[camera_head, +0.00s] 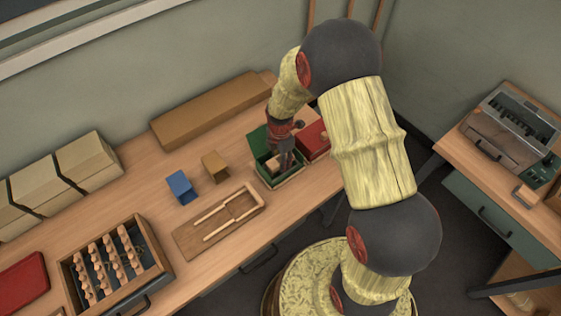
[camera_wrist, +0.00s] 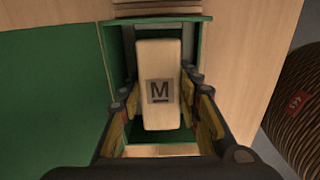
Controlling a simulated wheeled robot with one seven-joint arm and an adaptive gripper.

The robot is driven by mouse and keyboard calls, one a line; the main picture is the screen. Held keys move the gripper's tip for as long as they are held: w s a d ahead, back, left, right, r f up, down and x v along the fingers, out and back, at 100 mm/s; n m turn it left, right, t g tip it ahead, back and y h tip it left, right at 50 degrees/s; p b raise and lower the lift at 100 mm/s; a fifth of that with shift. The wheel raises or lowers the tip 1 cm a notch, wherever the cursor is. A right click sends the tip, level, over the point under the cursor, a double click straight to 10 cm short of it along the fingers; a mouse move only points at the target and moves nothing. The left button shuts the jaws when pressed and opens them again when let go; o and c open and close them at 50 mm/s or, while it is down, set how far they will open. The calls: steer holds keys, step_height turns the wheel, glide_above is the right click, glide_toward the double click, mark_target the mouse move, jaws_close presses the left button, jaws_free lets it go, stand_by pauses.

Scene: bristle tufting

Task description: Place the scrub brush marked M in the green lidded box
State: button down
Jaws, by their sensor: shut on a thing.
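The scrub brush marked M (camera_wrist: 159,62) is a pale wooden block with a dark M on a grey label. It shows between the two fingers of my gripper (camera_wrist: 162,112) in the wrist view, and my gripper is shut on it. The green lidded box (camera_head: 284,182) stands on the table with its green lid (camera_head: 257,142) raised. In the wrist view the green box (camera_wrist: 204,45) lies around and below the brush. In the head view my gripper (camera_head: 284,160) is at the box opening. The brush's bristles and its height above the box floor are hidden.
A red-lidded box (camera_head: 313,140) stands close right of the green box. A wooden tray (camera_head: 190,243) with thin sticks, a blue holder (camera_head: 181,186) and a brown holder (camera_head: 214,165) lie to the left. A long brown box (camera_head: 210,110) lies along the wall.

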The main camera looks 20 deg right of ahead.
steer(key=c, duration=1.6)
jaws_free()
steer(key=shift+o, duration=0.2)
step_height(320, 180, up, 20)
steer(key=s+r+m+t+p, duration=0.1)
steer(key=s+m+p, duration=0.1)
steer(key=m+p, duration=0.15)
steer(key=s+r+m+t+b, duration=0.1)
steer(key=s+r+m+t, duration=0.3)
steer(key=s+r+m, duration=1.4)
steer(key=shift+s+r+t, duration=0.3)
steer(key=shift+s+r, duration=0.15)
steer(key=shift+s, duration=0.6)
